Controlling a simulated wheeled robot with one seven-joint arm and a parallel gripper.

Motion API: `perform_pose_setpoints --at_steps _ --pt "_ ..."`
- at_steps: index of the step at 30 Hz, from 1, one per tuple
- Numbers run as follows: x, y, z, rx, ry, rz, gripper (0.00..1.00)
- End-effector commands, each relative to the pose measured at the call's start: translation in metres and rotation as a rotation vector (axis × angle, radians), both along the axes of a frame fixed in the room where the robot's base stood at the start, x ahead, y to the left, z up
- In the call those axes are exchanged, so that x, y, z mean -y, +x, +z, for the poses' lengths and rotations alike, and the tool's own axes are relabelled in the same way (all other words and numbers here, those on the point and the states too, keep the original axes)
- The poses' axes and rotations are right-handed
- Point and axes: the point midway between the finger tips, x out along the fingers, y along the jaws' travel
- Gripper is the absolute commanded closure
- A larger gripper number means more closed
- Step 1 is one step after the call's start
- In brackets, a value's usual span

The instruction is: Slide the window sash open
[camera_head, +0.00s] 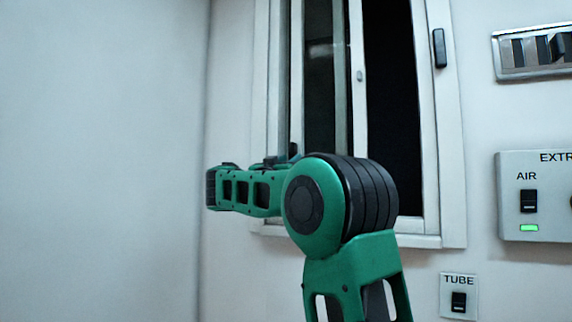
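The white-framed window (452,150) is on the wall ahead, its top cut off by the picture edge. A pale upright sash bar (359,110) with a small grey catch stands near its middle. Left of it is a dark pane (320,90) with faint reflections. Right of it is a plain black area (392,100); I cannot tell whether this is glass or an opening. A black handle (439,48) sits on the white upright at the right. My green and black arm covers the window's lower part. My gripper's fingers cannot be made out behind the arm, nor any contact.
On the right wall are a control panel (548,226) with an AIR switch and lit green lamp, a TUBE switch plate (470,302), and a metal-framed fitting (508,64). A bare wall (100,160) fills the left. The window sill (425,241) juts out below.

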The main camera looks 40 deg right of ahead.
Motion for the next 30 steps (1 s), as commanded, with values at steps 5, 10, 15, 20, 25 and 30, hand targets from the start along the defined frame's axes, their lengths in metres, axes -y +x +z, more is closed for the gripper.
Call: perform_pose_setpoints --at_steps 5,10,15,20,25,30 --pt "-0.03 -0.009 -0.013 -0.001 0.0 0.005 0.67" --pt "-0.056 -0.019 -0.025 -0.003 -0.001 0.004 0.67" --pt "-0.074 -0.027 -0.033 -0.002 -0.001 0.002 0.67" --pt "-0.081 -0.03 -0.036 -0.001 0.0 0.002 0.67" --pt "-0.081 -0.03 -0.037 0.0 0.0 0.001 0.67" --pt "-0.081 -0.03 -0.037 0.0 0.0 0.001 0.67"
